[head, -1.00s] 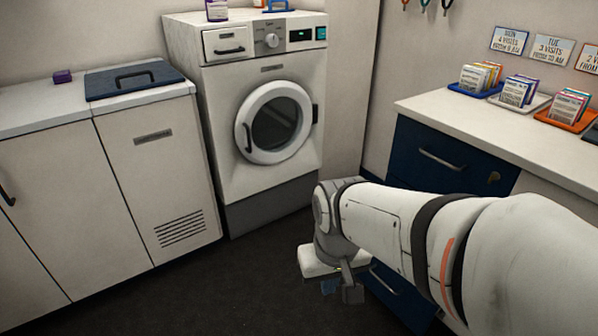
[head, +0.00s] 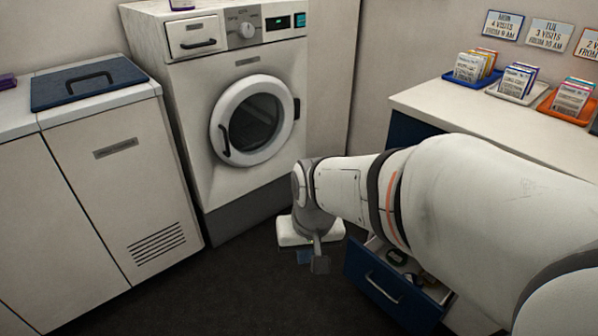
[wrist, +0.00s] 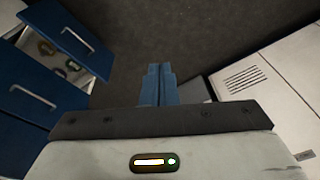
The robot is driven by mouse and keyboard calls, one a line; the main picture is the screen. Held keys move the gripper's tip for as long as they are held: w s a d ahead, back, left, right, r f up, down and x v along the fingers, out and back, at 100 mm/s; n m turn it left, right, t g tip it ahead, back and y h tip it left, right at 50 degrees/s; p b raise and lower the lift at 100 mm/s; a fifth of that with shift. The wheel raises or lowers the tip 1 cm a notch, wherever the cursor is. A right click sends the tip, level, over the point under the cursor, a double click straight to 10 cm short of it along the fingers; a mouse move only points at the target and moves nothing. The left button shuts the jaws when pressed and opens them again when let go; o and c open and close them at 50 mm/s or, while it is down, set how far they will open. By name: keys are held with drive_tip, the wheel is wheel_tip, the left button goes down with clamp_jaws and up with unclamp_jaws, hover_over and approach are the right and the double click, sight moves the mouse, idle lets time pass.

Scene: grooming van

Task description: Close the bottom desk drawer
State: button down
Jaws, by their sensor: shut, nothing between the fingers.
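Dark items show inside behind the front. In the wrist view the open drawer (wrist: 82,38) is at the upper left, with small round items in it. My gripper (head: 305,257) is shut and empty, pointing down to the left of the drawer front and apart from it. In the wrist view its blue fingers (wrist: 157,84) are together over bare floor. My arm hides much of the desk (head: 445,110) and part of the drawer.
An upper blue drawer front (wrist: 38,95) appears closed in the wrist view. A washing machine (head: 190,100) stands behind my gripper, and a white cabinet (head: 120,180) is at left. Dark floor (head: 230,290) is clear left of the drawer. Card trays (head: 520,98) sit on the desk.

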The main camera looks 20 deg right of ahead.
drive_tip(key=w+f+m+t+b, duration=0.25)
drive_tip(key=w+f+m, duration=0.45)
drive_tip(key=w, duration=0.4)
drive_tip(key=w+f+m+t+b, duration=0.1)
drive_tip(key=w+f+m+t, duration=0.2)
drive_tip(key=w+f+m, duration=0.5)
drive_tip(key=m+h+b, duration=0.6)
drive_tip(key=m+h, duration=0.9)
drive_tip(key=h, duration=0.2)
approach(369, 257)
drive_tip(key=shift+g, duration=0.35)
drive_tip(key=b+x, duration=0.4)
drive_tip(key=x, duration=0.2)
drive_tip(key=shift+w+d+r+b, duration=0.15)
drive_tip(key=shift+w+d+b, duration=0.1)
drive_tip(key=shift+d+b, duration=0.05)
